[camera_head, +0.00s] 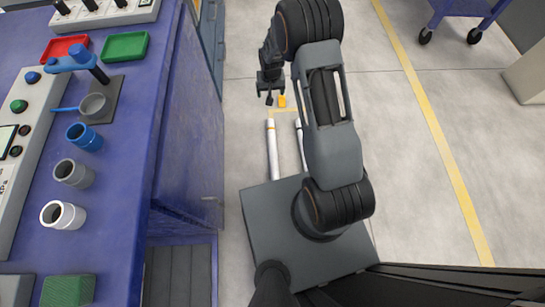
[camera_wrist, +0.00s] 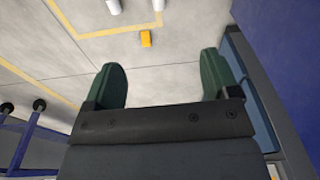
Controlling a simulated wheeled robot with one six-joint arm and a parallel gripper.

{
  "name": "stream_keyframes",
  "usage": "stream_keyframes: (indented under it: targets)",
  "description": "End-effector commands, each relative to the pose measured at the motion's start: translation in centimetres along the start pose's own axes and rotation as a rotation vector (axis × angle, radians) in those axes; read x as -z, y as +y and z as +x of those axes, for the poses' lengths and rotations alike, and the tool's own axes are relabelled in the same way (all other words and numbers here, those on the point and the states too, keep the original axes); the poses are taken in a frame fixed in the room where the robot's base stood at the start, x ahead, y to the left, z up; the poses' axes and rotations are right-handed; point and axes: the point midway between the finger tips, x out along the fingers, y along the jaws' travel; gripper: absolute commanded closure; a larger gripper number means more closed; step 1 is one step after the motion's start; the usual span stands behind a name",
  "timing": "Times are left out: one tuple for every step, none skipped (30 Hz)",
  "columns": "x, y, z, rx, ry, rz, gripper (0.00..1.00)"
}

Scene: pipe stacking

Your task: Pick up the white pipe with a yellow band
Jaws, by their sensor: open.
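A white pipe with a yellow band (camera_head: 273,155) lies on the floor between the bench and my arm, with the band near its far end. In the wrist view, two white pipe ends show at the top edge; the right one (camera_wrist: 158,5) seems to be the banded pipe, but its band is not clear there. My gripper (camera_head: 269,98) is open and empty, above the floor beyond the pipe's far end. Its two green fingers (camera_wrist: 162,75) are apart with nothing between them.
A second white pipe (camera_head: 299,130) lies to the right, partly hidden by my arm. A small orange block (camera_head: 282,101) sits on the floor near the pipes' far ends. The purple bench (camera_head: 180,140) stands left, bearing several cups and trays. Open floor lies right.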

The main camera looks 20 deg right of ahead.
Motion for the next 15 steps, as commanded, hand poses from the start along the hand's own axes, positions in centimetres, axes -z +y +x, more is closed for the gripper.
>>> stream_keyframes:
  targets:
    - [-0.6,0.1,6.4,-0.004,-0.023,0.008,0.19]
    - [-0.7,0.2,8.8,-0.005,-0.029,0.013,0.19]
    - [-1.0,0.3,11.8,-0.006,-0.038,0.020,0.19]
    - [-1.3,0.3,14.0,-0.007,-0.044,0.025,0.19]
    - [-1.6,0.4,16.1,-0.008,-0.050,0.029,0.19]
    - [-2.0,0.5,18.7,-0.010,-0.058,0.034,0.19]
    - [-2.4,0.6,20.5,-0.011,-0.062,0.038,0.19]
    - [-2.8,0.6,22.2,-0.012,-0.067,0.041,0.19]
    - [-3.3,0.7,24.2,-0.013,-0.074,0.045,0.19]
    - [-3.7,0.8,25.6,-0.013,-0.077,0.048,0.19]
    - [-4.0,0.8,26.8,-0.014,-0.080,0.051,0.19]
    - [-4.5,0.9,28.2,-0.015,-0.085,0.054,0.19]
    - [-4.8,1.0,29.1,-0.016,-0.087,0.057,0.19]
    - [-5.0,1.0,29.9,-0.016,-0.089,0.058,0.19]
    - [-5.3,1.1,30.8,-0.016,-0.091,0.061,0.19]
